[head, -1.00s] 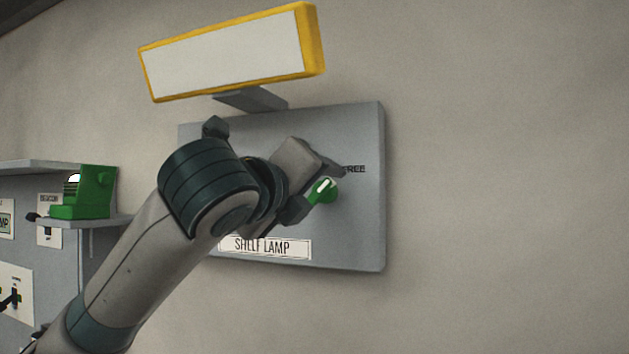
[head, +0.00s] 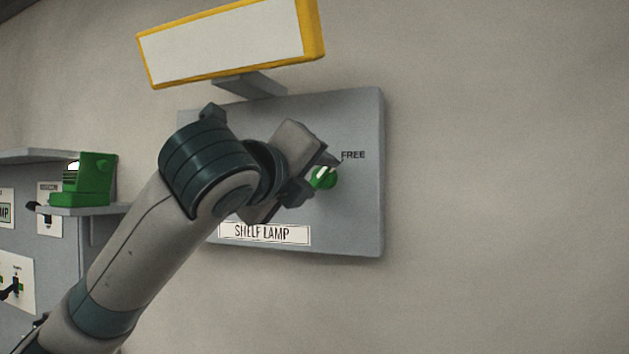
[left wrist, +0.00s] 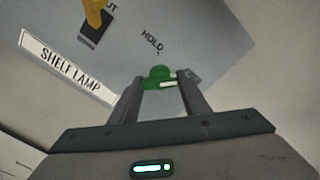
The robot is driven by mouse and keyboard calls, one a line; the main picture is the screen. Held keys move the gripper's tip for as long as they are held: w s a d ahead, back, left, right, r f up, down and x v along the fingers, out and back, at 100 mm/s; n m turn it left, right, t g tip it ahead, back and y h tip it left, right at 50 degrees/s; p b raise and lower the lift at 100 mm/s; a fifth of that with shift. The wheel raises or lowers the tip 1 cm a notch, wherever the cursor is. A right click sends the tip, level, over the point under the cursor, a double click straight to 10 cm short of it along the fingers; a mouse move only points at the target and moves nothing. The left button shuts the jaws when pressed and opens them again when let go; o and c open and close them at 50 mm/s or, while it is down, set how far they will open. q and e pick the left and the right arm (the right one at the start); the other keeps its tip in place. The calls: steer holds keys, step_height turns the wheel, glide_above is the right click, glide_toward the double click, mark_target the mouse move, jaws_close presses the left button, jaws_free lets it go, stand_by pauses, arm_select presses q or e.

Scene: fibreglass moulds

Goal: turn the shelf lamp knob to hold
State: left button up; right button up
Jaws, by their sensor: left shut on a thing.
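The green shelf lamp knob (head: 327,182) sits on the grey wall panel (head: 355,215). My left gripper (head: 314,177) is shut on it, a finger on either side. In the left wrist view the knob (left wrist: 158,75) shows between the fingertips of my left gripper (left wrist: 160,80). Its white mark lies nearly crosswise there and does not point at the HOLD label (left wrist: 152,42). The FREE label (head: 353,155) shows just above and right of the knob in the head view. My right gripper is not in view.
A yellow-framed white lamp (head: 225,45) juts out above the panel. The SHELF LAMP plate (head: 264,233) is on the panel's lower part. A green device (head: 88,180) stands on a shelf (head: 80,210) at the left. The wall at right is bare.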

arm_select(q)
steer(key=n+b, duration=0.2)
steer(key=shift+f+n+b, duration=0.3)
steer(key=shift+n+b, duration=0.1)
steer(key=n+b, duration=0.6)
steer(key=n, duration=0.1)
steer(key=shift+f+b, duration=0.1)
steer(key=shift+b, duration=0.3)
steer(key=n+b, duration=0.4)
steer(key=shift+n+b, duration=1)
steer(key=shift+n, duration=0.8)
steer(key=o, duration=1)
steer(key=shift+o, duration=0.2)
steer(key=shift+r, duration=0.2)
